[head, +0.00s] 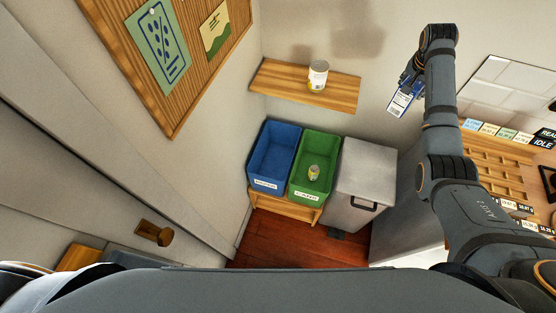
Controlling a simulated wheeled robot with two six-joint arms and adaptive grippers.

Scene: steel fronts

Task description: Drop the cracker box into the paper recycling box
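My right gripper (408,83) is raised at the upper right, its arm coming in from the right. A blue box with a white, barcode-like panel (402,101), which looks like the cracker box, hangs at its fingertips. The gripper appears shut on it; the fingers are partly hidden. A blue bin (260,178) and a green bin (324,190) stand side by side on a low wooden stand, left of and below the gripper. Their front labels are too small to read surely; the blue bin is likely the paper one. It looks empty. My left gripper is out of view.
A can (314,172) sits in the green bin. A grey lidded bin (362,175) stands right of it. A wooden wall shelf (290,88) with a white can (318,74) is above the bins. A wooden organiser (488,165) is at the right. The air above the bins is clear.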

